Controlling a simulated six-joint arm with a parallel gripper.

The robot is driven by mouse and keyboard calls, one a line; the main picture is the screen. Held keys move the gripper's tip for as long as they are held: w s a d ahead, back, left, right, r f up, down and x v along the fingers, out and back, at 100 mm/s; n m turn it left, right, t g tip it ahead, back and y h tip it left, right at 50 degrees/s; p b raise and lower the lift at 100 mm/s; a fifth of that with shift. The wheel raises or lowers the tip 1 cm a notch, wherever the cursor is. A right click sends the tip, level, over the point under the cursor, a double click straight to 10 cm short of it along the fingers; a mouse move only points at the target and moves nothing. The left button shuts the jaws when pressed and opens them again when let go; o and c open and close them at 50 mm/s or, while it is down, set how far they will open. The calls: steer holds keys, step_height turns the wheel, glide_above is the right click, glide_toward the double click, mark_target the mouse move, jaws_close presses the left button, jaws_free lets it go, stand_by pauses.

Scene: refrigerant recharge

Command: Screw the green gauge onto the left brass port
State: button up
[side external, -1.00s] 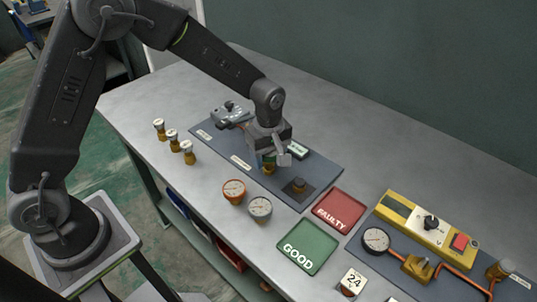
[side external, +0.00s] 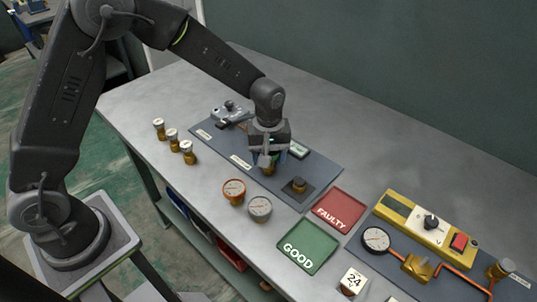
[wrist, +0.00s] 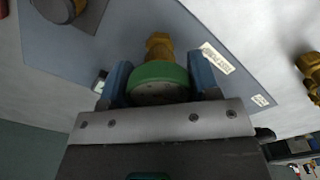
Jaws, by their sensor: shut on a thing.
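The green gauge (wrist: 160,76) sits between the two blue fingers of my gripper (wrist: 161,84) in the wrist view. My gripper is shut on it. A brass fitting (wrist: 158,45) stands directly beyond the gauge, in line with it. I cannot tell how far the two are engaged. In the side view my gripper (side external: 269,152) is low over the blue-grey board (side external: 222,142), with the brass port (side external: 268,171) just under it. The gauge is mostly hidden by the gripper there.
A dark square block with a round fitting (side external: 299,185) is on the board's right. An orange gauge (side external: 234,190) and a grey gauge (side external: 260,207) lie in front. Red (side external: 352,197) and green (side external: 322,246) trays are to the right. Several brass fittings (side external: 172,137) stand left.

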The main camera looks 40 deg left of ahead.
steer(key=shift+f+m, duration=0.1)
steer(key=shift+m, duration=1.6)
steer(key=shift+m, duration=1.1)
steer(key=o, duration=1.3)
steer(key=shift+c, duration=0.2)
steer(key=shift+r, duration=3.55)
